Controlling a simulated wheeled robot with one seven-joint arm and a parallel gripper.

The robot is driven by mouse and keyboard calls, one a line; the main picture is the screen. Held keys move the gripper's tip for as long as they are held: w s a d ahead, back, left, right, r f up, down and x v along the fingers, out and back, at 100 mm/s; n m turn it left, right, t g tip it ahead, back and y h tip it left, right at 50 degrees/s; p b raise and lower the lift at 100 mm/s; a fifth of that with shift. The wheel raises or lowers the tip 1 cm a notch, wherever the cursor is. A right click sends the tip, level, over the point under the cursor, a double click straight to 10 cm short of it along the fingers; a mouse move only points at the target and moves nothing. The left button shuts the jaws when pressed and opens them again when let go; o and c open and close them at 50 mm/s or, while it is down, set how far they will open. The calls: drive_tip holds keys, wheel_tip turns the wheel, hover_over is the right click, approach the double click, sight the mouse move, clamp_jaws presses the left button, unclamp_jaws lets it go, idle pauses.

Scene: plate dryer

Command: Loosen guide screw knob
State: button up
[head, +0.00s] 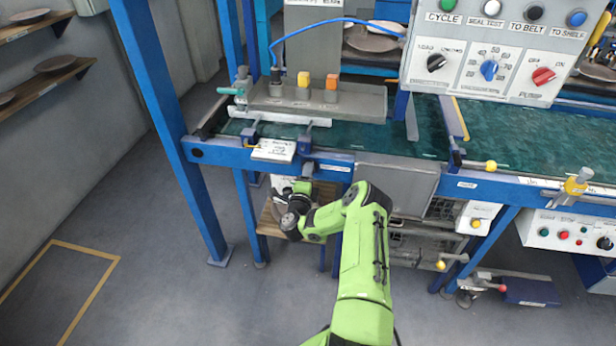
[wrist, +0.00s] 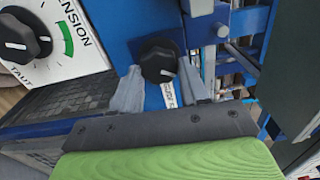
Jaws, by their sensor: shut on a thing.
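A dark knob with pale marks on its rim, the guide screw knob (wrist: 157,60), sits on the blue frame in the wrist view. My gripper (wrist: 158,74) is closed around it, one grey finger on each side. A small white label lies just below the knob, partly covered by the right finger. In the head view my arm bends down to the front edge of the blue frame, below the small white tension panel (head: 273,151). My fingertips and the held knob are too small and hidden to make out there.
In the wrist view, the panel's black tension dial (wrist: 25,42) is close on the left, and blue bars stand on the right. The head view shows a green belt (head: 510,145), a grey control box (head: 500,50) and open floor at left.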

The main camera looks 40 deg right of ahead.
drive_tip(key=shift+a+f+m, duration=0.1)
drive_tip(key=shift+f+m, duration=0.05)
drive_tip(key=shift+m, duration=0.45)
drive_tip(key=o, duration=1)
